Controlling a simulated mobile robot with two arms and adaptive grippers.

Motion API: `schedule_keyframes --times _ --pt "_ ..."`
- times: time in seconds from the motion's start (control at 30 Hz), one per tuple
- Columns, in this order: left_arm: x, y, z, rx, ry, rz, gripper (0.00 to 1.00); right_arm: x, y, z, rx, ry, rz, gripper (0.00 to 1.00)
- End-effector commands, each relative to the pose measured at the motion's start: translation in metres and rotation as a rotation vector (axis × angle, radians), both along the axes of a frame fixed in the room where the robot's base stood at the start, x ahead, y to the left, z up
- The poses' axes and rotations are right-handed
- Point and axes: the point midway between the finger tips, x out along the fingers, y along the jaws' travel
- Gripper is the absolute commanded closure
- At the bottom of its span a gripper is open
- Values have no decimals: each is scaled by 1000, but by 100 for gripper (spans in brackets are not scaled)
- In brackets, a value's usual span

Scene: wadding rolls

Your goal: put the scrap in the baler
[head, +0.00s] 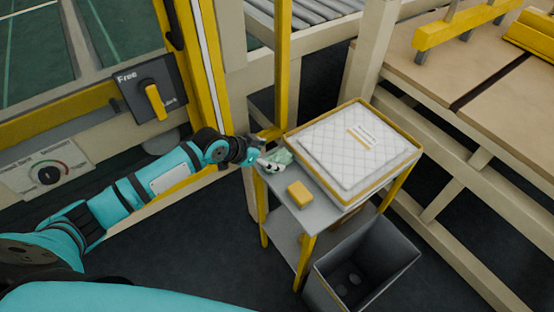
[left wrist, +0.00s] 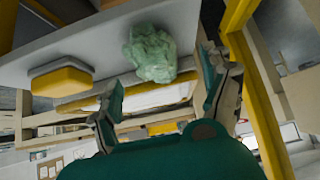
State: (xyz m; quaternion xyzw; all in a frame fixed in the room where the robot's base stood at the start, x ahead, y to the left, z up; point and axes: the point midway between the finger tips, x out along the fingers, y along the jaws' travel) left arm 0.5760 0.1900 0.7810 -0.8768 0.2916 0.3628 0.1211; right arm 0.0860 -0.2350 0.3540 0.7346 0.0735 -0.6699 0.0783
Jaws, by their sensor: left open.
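The scrap is a crumpled pale green piece (head: 284,157) on the near left part of a small grey-topped stand (head: 322,212). In the left wrist view the scrap (left wrist: 150,52) lies ahead of the fingers, roughly between their tips. My left gripper (head: 267,164) is open at the stand's left edge, close beside the scrap, with nothing held; its two fingers also show in the left wrist view (left wrist: 160,72). Whether a finger touches the scrap is unclear. My right gripper is not in view. No part is clearly recognisable as the baler.
A yellow block (head: 300,194) sits near the scrap. A yellow-rimmed tray (head: 346,205) holds white quilted wadding (head: 355,150). An open grey bin (head: 405,262) stands on the floor. A Free/Lock switch (head: 153,97) and a dial (head: 48,174) are on the frame at left.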

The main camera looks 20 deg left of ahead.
Motion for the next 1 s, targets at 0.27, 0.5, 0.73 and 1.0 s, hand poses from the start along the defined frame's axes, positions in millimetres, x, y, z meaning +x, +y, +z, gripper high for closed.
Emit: schedule_keyframes --times 0.27,0.5,0.73,1.0 --pt "20 -20 -24 -1 0 1 19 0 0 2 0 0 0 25" --pt "21 -21 -26 0 0 0 19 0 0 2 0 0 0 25" --pt "21 -21 -26 0 0 0 45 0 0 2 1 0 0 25" --pt "21 -21 -26 0 0 0 74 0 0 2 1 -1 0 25"
